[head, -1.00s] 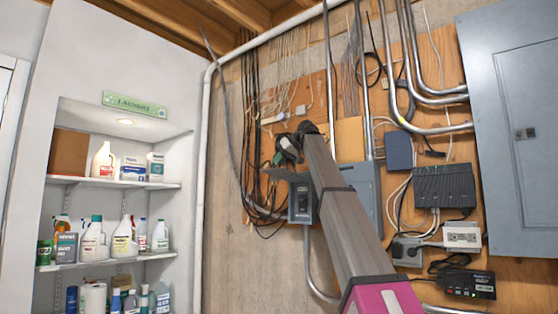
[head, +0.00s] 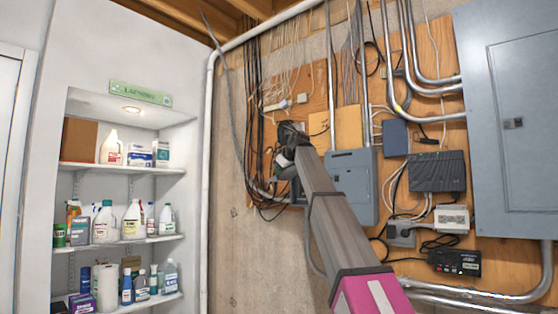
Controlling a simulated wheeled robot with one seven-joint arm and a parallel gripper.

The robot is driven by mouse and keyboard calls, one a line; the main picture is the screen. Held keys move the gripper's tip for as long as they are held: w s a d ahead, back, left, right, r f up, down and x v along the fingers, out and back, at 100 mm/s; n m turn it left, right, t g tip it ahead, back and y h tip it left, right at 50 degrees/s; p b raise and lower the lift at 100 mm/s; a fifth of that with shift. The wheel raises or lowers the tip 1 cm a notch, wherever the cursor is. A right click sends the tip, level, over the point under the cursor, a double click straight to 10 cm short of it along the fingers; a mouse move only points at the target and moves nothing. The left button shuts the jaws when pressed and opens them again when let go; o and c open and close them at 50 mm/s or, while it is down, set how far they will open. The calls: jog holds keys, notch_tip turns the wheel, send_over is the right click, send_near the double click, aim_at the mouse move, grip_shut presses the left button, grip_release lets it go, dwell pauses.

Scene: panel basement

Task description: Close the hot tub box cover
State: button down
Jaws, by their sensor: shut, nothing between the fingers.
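My arm reaches up from the bottom right, and my gripper (head: 282,165) is at its far end, in front of the panel wall. The gripper is small and dark in this view, and it looks shut with nothing held. The small grey hot tub box (head: 298,194) is on the wall right behind the gripper and arm. Only a sliver of it shows, so I cannot tell how its cover stands or whether the gripper touches it. A larger grey box (head: 358,178) is just to the right, partly behind my arm.
A big grey breaker panel (head: 513,130) fills the right side. A black router (head: 437,172) and a black device (head: 454,262) are on the plywood with loose cables. Metal conduits (head: 402,70) run down the wall. A laundry shelf (head: 122,238) with bottles stands left.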

jog(key=w+d+f+n+t+h, duration=0.1)
jog(key=w+d+f+n+t, duration=0.2)
jog(key=f, duration=0.4)
jog(key=w+d+f+n+t+h, duration=0.1)
jog(key=w+d+f+n+t, duration=0.1)
jog(key=w+f, duration=0.4)
jog(key=shift+w+d+f+n+t, duration=0.25)
jog(key=shift+d+f+n+t, duration=0.2)
jog(key=shift+d+t, duration=0.6)
jog(key=shift+d, duration=0.15)
